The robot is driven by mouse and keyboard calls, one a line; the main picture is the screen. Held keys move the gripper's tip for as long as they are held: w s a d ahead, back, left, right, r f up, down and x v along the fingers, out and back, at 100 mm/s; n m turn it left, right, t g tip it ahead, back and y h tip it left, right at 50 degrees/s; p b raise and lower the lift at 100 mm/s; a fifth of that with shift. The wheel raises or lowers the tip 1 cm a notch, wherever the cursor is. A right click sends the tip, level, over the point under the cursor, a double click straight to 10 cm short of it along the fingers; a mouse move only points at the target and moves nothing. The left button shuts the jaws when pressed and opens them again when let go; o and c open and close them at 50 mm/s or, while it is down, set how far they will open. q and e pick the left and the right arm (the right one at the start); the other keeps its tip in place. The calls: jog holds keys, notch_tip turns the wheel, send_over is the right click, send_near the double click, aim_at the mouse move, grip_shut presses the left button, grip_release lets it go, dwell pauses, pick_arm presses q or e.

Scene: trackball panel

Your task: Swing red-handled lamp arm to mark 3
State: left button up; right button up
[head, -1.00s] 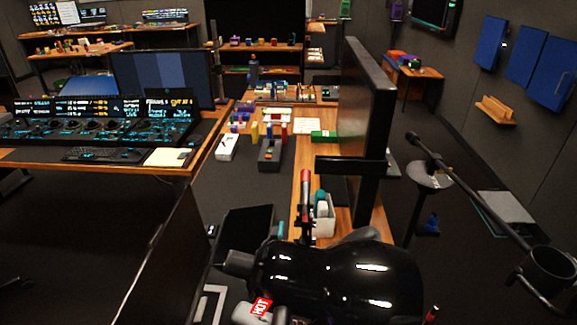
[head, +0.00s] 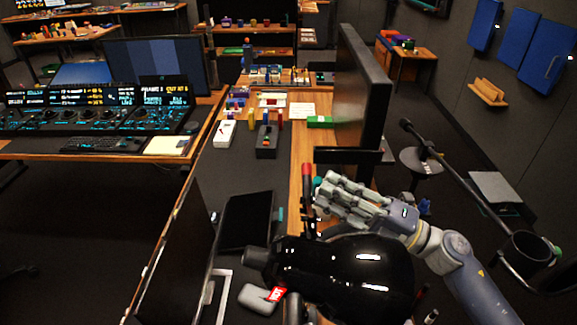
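A red handle (head: 306,178) stands upright on a thin dark stem near the middle of the head view. My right gripper (head: 320,194) reaches in from the lower right, its fingertips close beside the handle's lower end and stem. Contact and the gap between its fingers cannot be made out. A large glossy black rounded body (head: 345,270), perhaps the lamp's head, lies just below the gripper. It hides most of whatever carries the handle. No mark 3 is readable. My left gripper is out of view.
A dark upright panel (head: 364,95) stands behind the gripper. A black boom (head: 470,192) with a cup-like end (head: 530,252) slants across the right. A dark flat slab (head: 247,220) and a grey rounded item (head: 258,298) lie left of the black body.

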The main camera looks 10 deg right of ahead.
jog(key=p+x, duration=0.4)
jog(key=x, duration=0.6)
jog(key=shift+d, duration=0.1)
grip_shut()
